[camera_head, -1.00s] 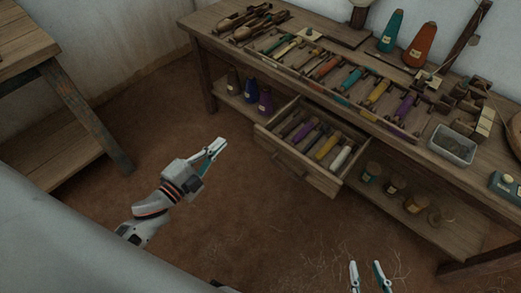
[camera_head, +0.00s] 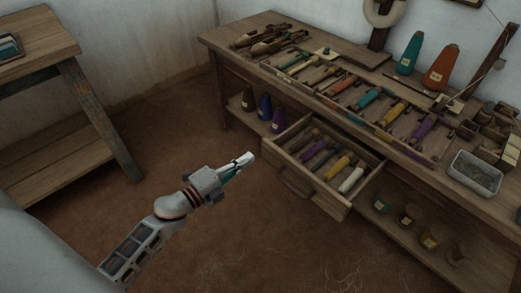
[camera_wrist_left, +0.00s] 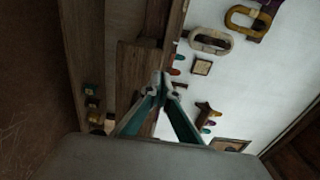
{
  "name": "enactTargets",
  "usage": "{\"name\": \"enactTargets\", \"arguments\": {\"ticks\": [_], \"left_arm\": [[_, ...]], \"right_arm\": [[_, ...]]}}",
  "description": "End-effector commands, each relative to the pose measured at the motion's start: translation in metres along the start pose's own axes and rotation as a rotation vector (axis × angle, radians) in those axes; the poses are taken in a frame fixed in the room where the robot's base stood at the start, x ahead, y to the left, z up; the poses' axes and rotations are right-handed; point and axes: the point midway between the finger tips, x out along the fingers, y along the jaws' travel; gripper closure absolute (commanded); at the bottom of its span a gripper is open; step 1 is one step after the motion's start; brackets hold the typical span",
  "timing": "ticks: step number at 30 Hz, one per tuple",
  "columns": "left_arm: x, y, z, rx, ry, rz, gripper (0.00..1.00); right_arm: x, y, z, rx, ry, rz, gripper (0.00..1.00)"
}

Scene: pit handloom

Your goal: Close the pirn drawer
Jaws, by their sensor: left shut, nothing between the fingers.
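The pirn drawer (camera_head: 325,199) stands pulled out of the wooden bench in the head view. Its front panel with a dark handle (camera_head: 292,186) faces the open floor. Several pirns in purple, yellow and white, such as the yellow one (camera_head: 337,168), lie inside it. My left gripper (camera_head: 250,158) is shut and empty, to the left of the drawer front and apart from it in the picture. In the left wrist view its fingertips (camera_wrist_left: 165,82) meet in front of the bench and wall. My right gripper is out of view.
The bench top (camera_head: 320,57) carries rows of pirns, cones and a grey tray (camera_head: 475,174). Bobbins (camera_head: 264,107) stand on the lower shelf left of the drawer, small jars to its right. A wooden table (camera_head: 70,150) stands left. The floor before the drawer is clear.

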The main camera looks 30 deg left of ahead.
Motion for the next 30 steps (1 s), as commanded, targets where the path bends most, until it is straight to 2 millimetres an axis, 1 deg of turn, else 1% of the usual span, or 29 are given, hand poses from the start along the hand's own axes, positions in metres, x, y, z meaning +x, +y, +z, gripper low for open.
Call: {"name": "enactTargets", "arguments": {"ticks": [1,6,9,12,16,26,30], "left_arm": [[0.011,0.001,0.001,0.0,-0.001,-0.001,1.0],[0.038,0.001,0.001,-0.001,-0.001,0.0,1.0],[0.05,0.001,0.0,-0.001,-0.001,0.001,1.0],[0.057,0.002,0.0,-0.001,-0.001,0.002,1.0],[0.06,0.001,0.0,-0.001,-0.001,0.002,1.0],[0.061,0.001,0.0,-0.001,-0.001,0.001,1.0],[0.067,0.0,0.0,-0.001,-0.001,0.0,1.0]], "right_arm": [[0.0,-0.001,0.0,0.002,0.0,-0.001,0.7],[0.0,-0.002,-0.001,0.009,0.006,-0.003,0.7],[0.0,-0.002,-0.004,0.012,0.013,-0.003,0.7],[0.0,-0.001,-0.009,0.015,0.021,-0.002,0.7],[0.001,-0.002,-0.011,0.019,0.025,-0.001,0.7],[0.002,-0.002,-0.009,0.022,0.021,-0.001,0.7],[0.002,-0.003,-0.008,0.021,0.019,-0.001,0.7]]}}
